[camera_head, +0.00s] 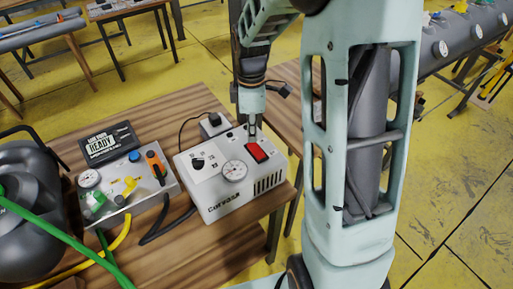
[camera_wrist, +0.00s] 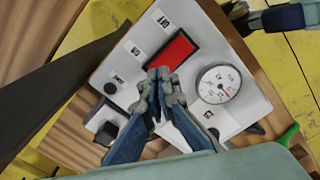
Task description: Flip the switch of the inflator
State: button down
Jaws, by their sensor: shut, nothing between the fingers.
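The inflator (camera_head: 225,200) is a white box on a wooden table, with a round gauge, a black knob and a red rocker switch (camera_head: 257,151) on its top. My gripper (camera_head: 252,129) is shut and empty, pointing down just behind the switch in the head view. In the wrist view, the red switch (camera_wrist: 171,58) shows just beyond the shut fingertips of my gripper (camera_wrist: 158,72). The fingertips overlap the switch's near edge there. I cannot tell whether they touch it. The gauge (camera_wrist: 219,84) is to the right of the fingers.
A control box (camera_head: 125,189) with a gauge and coloured valves stands left of the inflator, beside a black sign (camera_head: 110,144). A dark tank (camera_head: 30,215) with a green hose is at the far left. A black plug (camera_head: 214,119) and cable sit behind the inflator.

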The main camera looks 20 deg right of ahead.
aim_at(252, 144)
jog(key=shift+f+b, duration=0.9)
jog(key=shift+f, duration=0.4)
dwell(0.7)
jog(key=shift+r, duration=0.1)
jog(key=shift+r+p, duration=2.75)
jog(key=shift+r, duration=0.75)
